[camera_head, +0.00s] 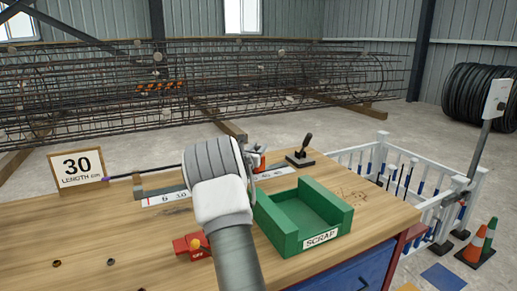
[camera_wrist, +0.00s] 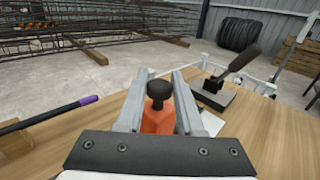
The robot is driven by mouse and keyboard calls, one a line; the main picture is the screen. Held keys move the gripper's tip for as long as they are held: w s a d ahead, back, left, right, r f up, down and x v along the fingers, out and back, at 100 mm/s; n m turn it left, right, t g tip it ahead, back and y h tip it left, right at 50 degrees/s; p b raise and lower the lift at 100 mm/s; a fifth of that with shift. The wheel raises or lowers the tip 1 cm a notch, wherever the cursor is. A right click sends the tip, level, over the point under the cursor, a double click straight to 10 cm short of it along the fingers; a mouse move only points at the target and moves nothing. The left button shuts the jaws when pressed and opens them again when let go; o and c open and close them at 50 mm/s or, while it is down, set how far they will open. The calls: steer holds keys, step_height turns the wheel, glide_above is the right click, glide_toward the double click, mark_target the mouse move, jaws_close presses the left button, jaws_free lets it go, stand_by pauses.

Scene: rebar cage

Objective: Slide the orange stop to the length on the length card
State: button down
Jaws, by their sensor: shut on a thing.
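The orange stop (camera_wrist: 157,120) with its black knob sits between the two fingers of my gripper (camera_wrist: 157,92) in the wrist view; my gripper is shut on it. In the head view, only a bit of the stop (camera_head: 262,161) shows beside my gripper (camera_head: 257,153), at the right part of the white scale (camera_head: 272,173). The scale's middle is hidden behind my arm; small numbers show at both ends. The length card (camera_head: 77,167) reads 30, LENGTH cm, and stands at the bench's left.
A dark bar with a purple end (camera_head: 106,179) lies along the scale. A black lever (camera_head: 303,152) stands right of the stop. Rebar cages (camera_head: 200,85) lie behind the bench.

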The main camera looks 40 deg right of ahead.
stand_by(0.7)
steer(key=a, duration=0.2)
steer(key=w+a, duration=0.1)
steer(key=a, duration=0.2)
steer(key=w+a, duration=0.1)
steer(key=a, duration=0.1)
steer(key=shift+w+a+p, duration=0.15)
steer(key=shift+w+p, duration=0.05)
steer(key=shift+p, duration=0.2)
steer(key=shift+a+f, duration=0.1)
steer(key=shift+a, duration=0.05)
steer(key=c, duration=0.5)
jaws_free()
steer(key=shift+a, duration=0.1)
steer(key=shift+c, duration=0.2)
steer(key=p+v, duration=0.3)
steer(key=v, duration=1.4)
steer(key=shift+s+a, duration=0.1)
steer(key=shift+a, duration=0.05)
